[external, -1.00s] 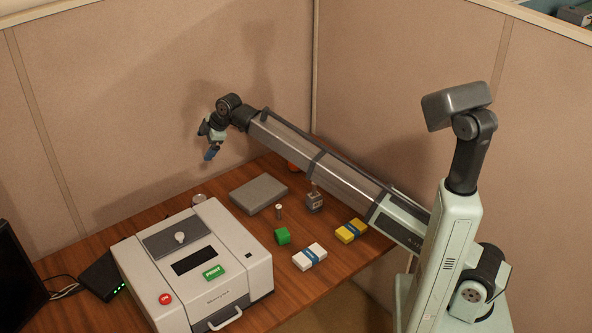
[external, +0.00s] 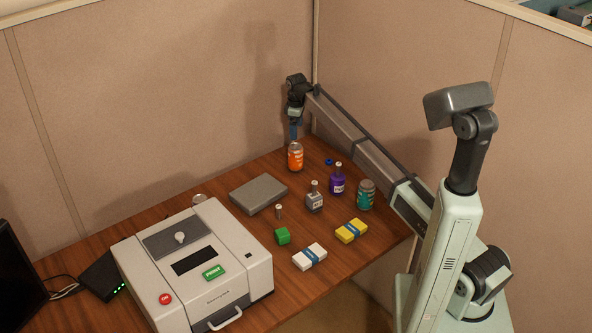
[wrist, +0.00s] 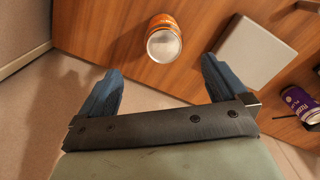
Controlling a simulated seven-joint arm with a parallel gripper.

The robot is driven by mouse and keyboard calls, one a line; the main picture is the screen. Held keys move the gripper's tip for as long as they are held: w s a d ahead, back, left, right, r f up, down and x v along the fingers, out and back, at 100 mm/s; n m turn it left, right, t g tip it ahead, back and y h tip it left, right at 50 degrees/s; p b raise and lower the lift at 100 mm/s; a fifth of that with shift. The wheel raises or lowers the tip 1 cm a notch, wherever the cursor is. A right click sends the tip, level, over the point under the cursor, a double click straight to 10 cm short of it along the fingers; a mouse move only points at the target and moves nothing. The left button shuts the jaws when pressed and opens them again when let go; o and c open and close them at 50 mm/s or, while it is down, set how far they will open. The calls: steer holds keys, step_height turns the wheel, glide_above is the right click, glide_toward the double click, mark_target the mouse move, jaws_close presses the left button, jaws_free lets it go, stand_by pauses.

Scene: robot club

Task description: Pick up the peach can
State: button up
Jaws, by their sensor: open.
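An orange can (external: 295,158) with a silver top stands upright near the back edge of the table; it appears to be the peach can, though its label is too small to read. My gripper (external: 294,135) points down above it and looks close to its top. In the wrist view, the orange can (wrist: 164,28) lies beyond the blue fingertips, roughly centred across the gap. My open gripper (wrist: 160,75) has nothing between its fingers, and the can is not touched there.
A grey flat box (external: 258,193) sits left of the can. A purple container (external: 337,184), a teal can (external: 366,196) and a small grey bottle (external: 314,202) stand to the right and front. A large white machine (external: 215,240) fills the left front. Cubicle walls rise behind the table.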

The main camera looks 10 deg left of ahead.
mark_target(296, 145)
step_height(296, 145, down, 8)
steer(key=shift+s+a+f, duration=0.1)
steer(key=shift+s+f, duration=0.05)
steer(key=shift+f, duration=1.2)
steer(key=shift+s+f, duration=0.15)
steer(key=shift+f, duration=1.2)
steer(key=shift+c, duration=0.2)
steer(key=c, duration=1.3)
